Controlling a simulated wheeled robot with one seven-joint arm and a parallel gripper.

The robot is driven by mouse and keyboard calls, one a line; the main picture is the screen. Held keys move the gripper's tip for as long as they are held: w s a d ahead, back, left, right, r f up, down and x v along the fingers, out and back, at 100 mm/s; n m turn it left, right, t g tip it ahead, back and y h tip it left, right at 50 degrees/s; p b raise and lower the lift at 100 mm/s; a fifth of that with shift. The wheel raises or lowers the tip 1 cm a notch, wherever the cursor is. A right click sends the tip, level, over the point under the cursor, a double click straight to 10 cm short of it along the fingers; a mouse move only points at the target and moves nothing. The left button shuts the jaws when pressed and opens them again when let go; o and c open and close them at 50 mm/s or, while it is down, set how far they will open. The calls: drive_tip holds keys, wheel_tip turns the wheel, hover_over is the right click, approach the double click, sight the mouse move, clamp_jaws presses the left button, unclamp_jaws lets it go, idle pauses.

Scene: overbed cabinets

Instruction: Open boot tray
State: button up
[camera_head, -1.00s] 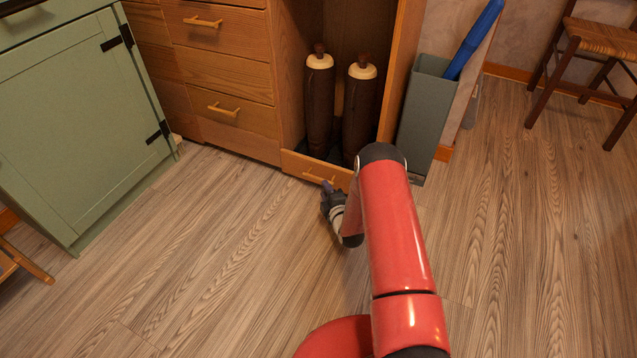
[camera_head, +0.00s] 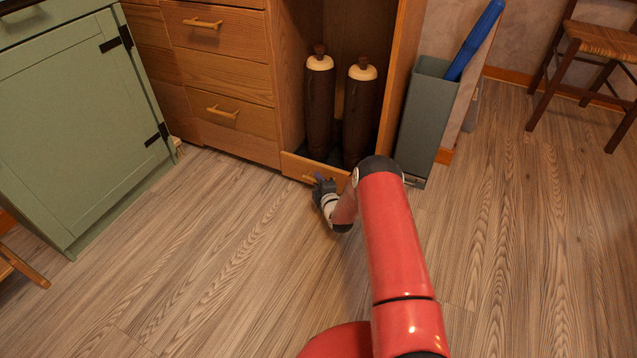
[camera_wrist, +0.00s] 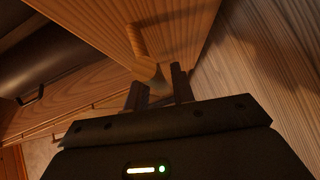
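The boot tray (camera_head: 294,163) is a low wooden front at the bottom of the tall open cabinet, with two dark brown boots (camera_head: 320,105) standing behind it. Its wooden bar handle (camera_wrist: 137,40) shows on the tray front in the wrist view. My gripper (camera_wrist: 160,88) is at the near end of this handle, its two dark fingers apart, one to each side of the handle's end post. I cannot tell whether either finger touches it. In the head view my gripper (camera_head: 320,184) is low in front of the tray and covers part of the handle.
Wooden drawers (camera_head: 222,75) stand left of the cabinet, and a green cabinet (camera_head: 85,130) is further left. A grey bin (camera_head: 426,120) with a blue object (camera_head: 474,40) stands close on the right. The wood floor (camera_head: 190,260) in front is clear.

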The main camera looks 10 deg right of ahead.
clamp_jaws()
